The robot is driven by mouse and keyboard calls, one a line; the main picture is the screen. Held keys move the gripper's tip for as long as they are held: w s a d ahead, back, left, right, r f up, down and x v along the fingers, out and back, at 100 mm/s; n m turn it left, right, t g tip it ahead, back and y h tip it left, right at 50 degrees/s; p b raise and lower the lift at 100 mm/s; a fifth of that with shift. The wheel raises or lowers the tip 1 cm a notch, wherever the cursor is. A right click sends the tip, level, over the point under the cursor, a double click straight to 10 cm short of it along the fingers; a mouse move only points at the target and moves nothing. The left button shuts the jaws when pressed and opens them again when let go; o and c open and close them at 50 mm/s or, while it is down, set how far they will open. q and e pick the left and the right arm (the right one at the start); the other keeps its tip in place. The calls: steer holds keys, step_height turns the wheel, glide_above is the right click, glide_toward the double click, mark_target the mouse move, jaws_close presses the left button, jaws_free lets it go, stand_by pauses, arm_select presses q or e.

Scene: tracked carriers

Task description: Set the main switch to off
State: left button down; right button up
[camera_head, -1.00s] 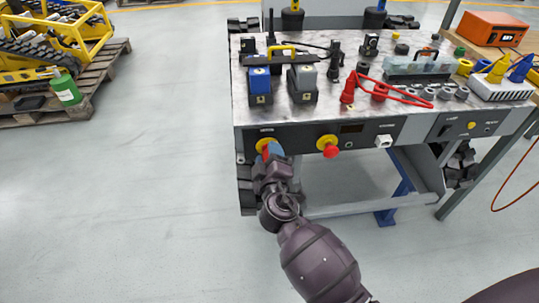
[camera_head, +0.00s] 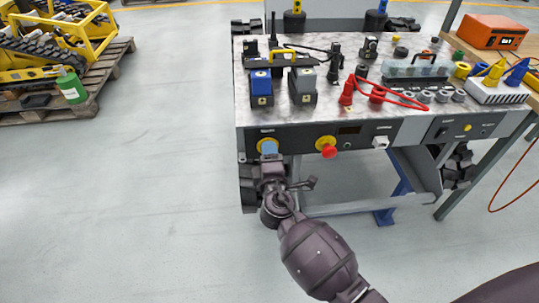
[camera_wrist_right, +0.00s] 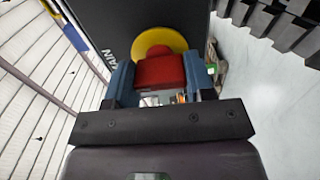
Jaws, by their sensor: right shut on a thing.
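The main switch is a red handle (camera_wrist_right: 160,72) on a round yellow plate (camera_wrist_right: 160,42), as the right wrist view shows. In the head view the yellow plate (camera_head: 260,145) sits at the left end of the bench's dark front panel, and the gripper hides the red handle. My right gripper (camera_head: 270,149) is at the switch, its blue fingers on both sides of the handle and shut on it. Part of a white label beside the plate shows in the wrist view. My left gripper is not in view.
A red push button (camera_head: 329,152) on a yellow plate sits right of the switch on the same panel. A white plug-like part (camera_head: 381,142) is further right. Blue and grey blocks and a red cable lie on the benchtop (camera_head: 330,107).

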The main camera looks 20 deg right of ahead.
stand_by(0.3)
steer(key=o, duration=0.9)
steer(key=v, duration=1.1)
steer(key=shift+d, duration=0.1)
